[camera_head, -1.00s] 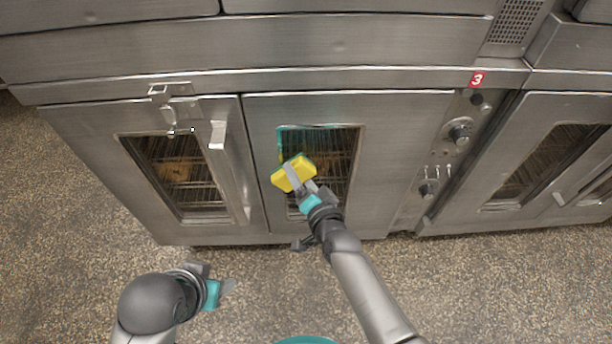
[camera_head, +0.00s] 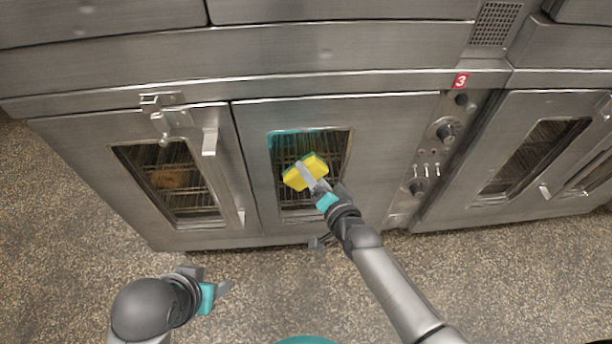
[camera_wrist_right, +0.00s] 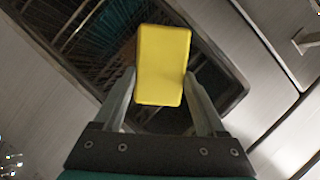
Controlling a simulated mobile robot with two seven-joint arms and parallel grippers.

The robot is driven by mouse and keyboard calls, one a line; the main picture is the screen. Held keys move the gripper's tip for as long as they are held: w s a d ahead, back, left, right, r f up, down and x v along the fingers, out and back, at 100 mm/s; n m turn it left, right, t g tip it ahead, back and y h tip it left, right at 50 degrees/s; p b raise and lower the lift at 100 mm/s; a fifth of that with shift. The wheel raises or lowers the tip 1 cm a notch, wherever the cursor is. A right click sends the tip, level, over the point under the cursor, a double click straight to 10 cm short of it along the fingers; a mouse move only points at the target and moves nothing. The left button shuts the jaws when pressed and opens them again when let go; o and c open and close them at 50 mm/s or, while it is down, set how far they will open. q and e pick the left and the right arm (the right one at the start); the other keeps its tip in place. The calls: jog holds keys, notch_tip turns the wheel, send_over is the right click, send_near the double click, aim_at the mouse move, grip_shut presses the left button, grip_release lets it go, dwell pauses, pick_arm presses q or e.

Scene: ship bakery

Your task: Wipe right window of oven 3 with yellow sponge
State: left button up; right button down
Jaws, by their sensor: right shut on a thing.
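The yellow sponge (camera_head: 303,174) has a green layer along its upper side. My right gripper (camera_head: 313,180) is shut on it; the sponge also shows between the fingers in the right wrist view (camera_wrist_right: 163,64). The sponge is in front of the right window (camera_head: 284,200) of oven 3, over its middle part; I cannot tell if it touches the glass. Teal smears (camera_head: 292,138) show along the window's top and upper left. The red label "3" (camera_head: 460,81) sits above the control knobs. My left gripper (camera_head: 222,291) is low at the left, empty, away from the oven; its opening is unclear.
The left window (camera_head: 172,183) of oven 3 is beside it, with a door handle (camera_head: 212,140) and latch (camera_head: 163,117) sticking out. Knobs (camera_head: 446,133) stick out at the right. Another oven (camera_head: 530,160) stands further right. The speckled floor (camera_head: 70,220) in front is clear.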

jog(key=shift+d, duration=1.3)
jog(key=shift+w+d+b, duration=0.1)
jog(key=shift+d+b, duration=0.3)
jog(key=shift+d, duration=0.95)
jog(key=shift+w+d, duration=0.1)
jog(key=shift+d, duration=0.4)
jog(key=s+p, duration=0.2)
jog(key=s, duration=0.4)
jog(key=shift+a+p, duration=0.15)
jog(key=shift+p, duration=0.2)
jog(key=shift+s, duration=0.15)
